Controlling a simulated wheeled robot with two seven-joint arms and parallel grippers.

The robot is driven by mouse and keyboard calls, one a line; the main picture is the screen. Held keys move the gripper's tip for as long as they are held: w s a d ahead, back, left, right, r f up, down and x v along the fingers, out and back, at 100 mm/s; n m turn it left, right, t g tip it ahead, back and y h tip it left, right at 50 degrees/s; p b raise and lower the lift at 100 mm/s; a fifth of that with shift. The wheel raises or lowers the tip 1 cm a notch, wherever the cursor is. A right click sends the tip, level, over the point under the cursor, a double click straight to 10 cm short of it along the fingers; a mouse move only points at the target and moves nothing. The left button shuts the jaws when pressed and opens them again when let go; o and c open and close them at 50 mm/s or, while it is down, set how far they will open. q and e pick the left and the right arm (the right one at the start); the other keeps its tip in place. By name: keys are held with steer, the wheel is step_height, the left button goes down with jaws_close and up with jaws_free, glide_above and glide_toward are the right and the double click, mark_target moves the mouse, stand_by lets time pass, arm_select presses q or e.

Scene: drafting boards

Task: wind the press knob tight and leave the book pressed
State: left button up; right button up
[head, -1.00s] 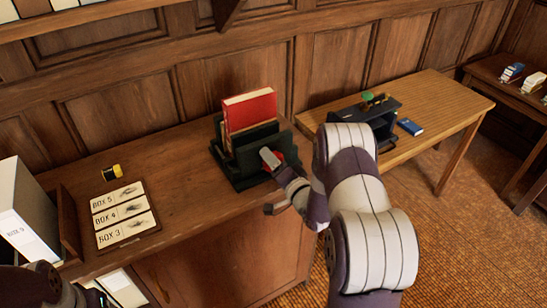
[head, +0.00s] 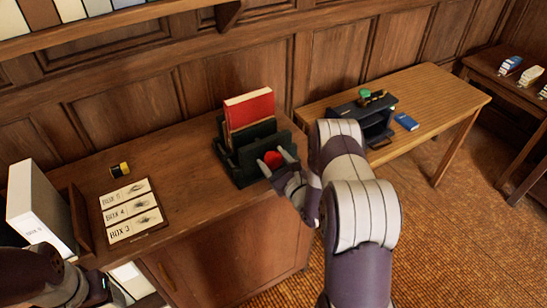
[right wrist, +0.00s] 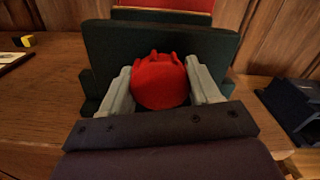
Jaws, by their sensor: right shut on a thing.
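The dark green book press (head: 250,168) stands on the wooden desk, with a red book (head: 249,109) upright between its plates. The red press knob (head: 272,158) is on its front face. My right gripper (head: 274,160) is shut on the knob, one pale finger on each side. The right wrist view shows the lobed knob (right wrist: 160,80) between the two fingers (right wrist: 163,88), with the front plate (right wrist: 215,48) behind it. Part of my left arm shows at the bottom left, but its fingers do not show.
Box label cards (head: 130,211), a black and yellow roll (head: 120,169) and a white box file (head: 38,208) are on the desk's left part. A side table (head: 445,97) at right holds a dark rack (head: 372,122) and a blue book (head: 406,121).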

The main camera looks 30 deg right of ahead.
steer(key=o, duration=1)
steer(key=shift+o, duration=0.2)
